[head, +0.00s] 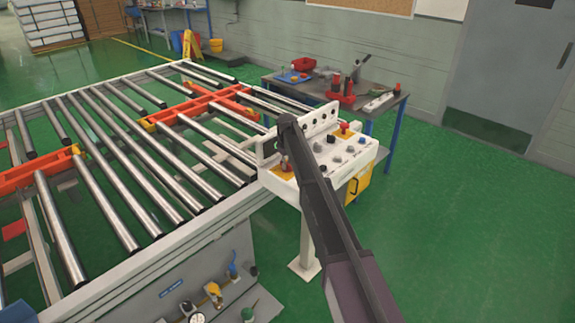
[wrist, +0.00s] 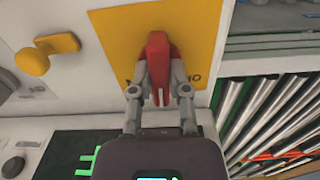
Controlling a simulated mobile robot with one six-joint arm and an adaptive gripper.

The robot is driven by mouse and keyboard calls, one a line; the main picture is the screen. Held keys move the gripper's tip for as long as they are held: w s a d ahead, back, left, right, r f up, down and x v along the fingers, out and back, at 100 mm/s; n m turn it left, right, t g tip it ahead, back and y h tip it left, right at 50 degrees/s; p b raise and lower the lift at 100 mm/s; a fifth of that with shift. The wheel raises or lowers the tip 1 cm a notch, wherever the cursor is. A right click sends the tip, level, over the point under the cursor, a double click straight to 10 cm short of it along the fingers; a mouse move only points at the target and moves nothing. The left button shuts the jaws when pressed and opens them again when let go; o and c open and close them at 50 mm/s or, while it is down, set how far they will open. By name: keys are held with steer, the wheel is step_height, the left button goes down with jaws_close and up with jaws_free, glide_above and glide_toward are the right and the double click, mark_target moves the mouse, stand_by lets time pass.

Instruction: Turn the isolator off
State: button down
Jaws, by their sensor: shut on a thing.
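The isolator is a red handle (wrist: 159,48) on a yellow plate (wrist: 120,28) in the wrist view. Its long side runs up and down in that picture, with a white line on its near end. My gripper (wrist: 159,70) is shut on the handle, one grey finger on each side. Lettering on the plate is partly covered by the fingers. In the head view a yellow plate (head: 283,172) with a red part shows at the left of the white control panel (head: 310,185), and my dark arm reaches over the panel; the fingers are hard to make out.
A yellow knob (wrist: 33,60) and a dark panel with green marks (wrist: 88,160) lie near the gripper. A roller conveyor (head: 110,150) adjoins the panel on the left. Behind stands a workbench (head: 385,103) with tools. Green floor (head: 470,240) is clear at right.

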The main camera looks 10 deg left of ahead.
steer(key=n, duration=0.4)
steer(key=shift+s+n, duration=0.1)
steer(key=shift+n, duration=0.2)
steer(key=n, duration=0.5)
steer(key=shift+a, duration=0.1)
steer(key=shift+s, duration=0.1)
steer(key=c, duration=0.6)
jaws_free()
